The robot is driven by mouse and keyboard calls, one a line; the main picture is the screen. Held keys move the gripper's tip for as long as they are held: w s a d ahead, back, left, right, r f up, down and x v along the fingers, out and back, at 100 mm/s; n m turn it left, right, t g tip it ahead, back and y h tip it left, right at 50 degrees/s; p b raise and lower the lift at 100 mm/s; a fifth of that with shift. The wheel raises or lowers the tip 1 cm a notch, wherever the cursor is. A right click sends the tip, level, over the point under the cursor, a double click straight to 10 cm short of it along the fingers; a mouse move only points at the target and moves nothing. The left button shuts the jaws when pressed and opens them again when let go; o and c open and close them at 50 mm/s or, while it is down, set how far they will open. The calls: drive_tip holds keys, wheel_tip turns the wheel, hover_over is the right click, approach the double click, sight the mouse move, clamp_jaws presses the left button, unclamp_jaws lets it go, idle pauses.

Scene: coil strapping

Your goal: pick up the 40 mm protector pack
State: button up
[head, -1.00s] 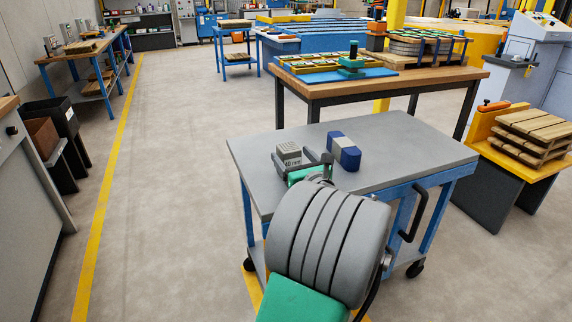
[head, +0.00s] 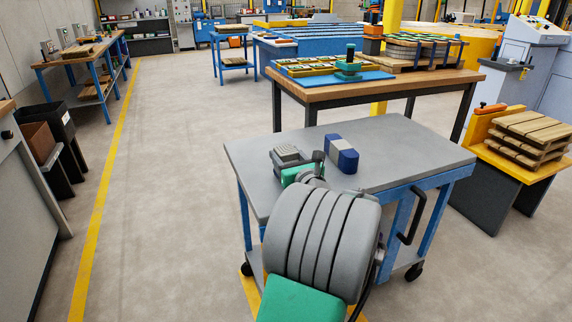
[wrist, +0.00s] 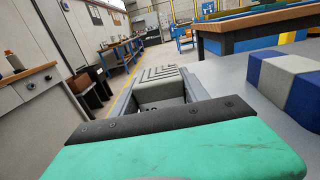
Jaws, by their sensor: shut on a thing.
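The 40 mm protector pack is a small light-grey block with a ridged top (head: 288,153) near the left part of the grey cart top. It also shows between my fingers in the wrist view (wrist: 160,86). My gripper (head: 294,160) is shut on it, with one finger on each side; in the wrist view the jaws (wrist: 160,98) reach forward around it. The lower part of the pack and its printed face are mostly hidden by my gripper. I cannot tell whether it still touches the cart.
A blue and grey block (head: 342,153) lies on the cart top (head: 410,150), right of my gripper and apart from it. The right side of the cart top is clear. A wooden workbench (head: 400,88) stands behind, and pallets (head: 525,135) stand at the right.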

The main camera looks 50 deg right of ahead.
drive_tip(key=c, duration=0.4)
drive_tip(key=shift+c, duration=0.9)
drive_tip(key=shift+r, duration=0.15)
